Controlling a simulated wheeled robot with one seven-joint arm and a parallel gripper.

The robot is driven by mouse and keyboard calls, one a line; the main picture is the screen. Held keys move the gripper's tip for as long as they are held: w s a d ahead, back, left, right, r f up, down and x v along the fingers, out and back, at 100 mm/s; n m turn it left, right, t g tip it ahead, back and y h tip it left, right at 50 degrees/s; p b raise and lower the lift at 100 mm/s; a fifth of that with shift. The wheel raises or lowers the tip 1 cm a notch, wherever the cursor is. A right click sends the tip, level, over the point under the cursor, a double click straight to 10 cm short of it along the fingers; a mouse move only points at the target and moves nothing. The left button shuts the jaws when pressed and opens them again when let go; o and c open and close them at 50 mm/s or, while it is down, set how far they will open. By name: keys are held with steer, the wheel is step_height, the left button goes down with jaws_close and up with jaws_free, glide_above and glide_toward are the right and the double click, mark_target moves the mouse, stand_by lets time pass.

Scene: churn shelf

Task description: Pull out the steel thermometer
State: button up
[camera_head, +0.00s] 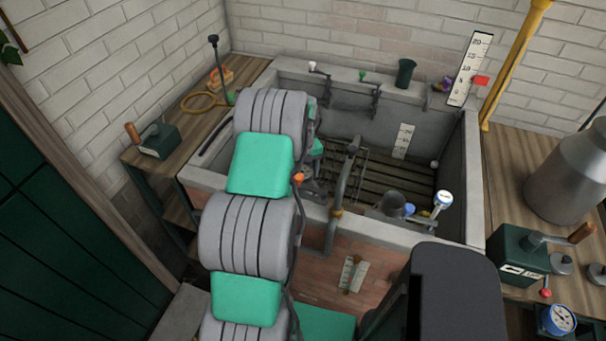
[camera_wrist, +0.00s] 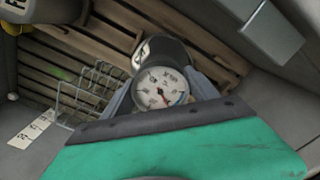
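In the wrist view, a round steel-rimmed thermometer dial (camera_wrist: 160,88) with a white face and red needle sits between the fingers of my gripper (camera_wrist: 163,86). One grey finger stands on each side of the dial. The fingers look spread, and I cannot see clear contact. The thermometer's stem is hidden below its dial. A dark grey cylinder (camera_wrist: 163,50) with a pale label stands right behind the dial.
A wire rack (camera_wrist: 88,88) stands beside the dial over wooden slats. A white-faced dial (camera_head: 443,199) and a blue-topped cup (camera_head: 392,204) are at the basin's front right. A bent pipe (camera_head: 341,190) rises at the front wall. A scale strip (camera_head: 402,140) is on the back wall.

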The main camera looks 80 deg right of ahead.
steer(key=c, duration=0.9)
steer(key=o, duration=1.4)
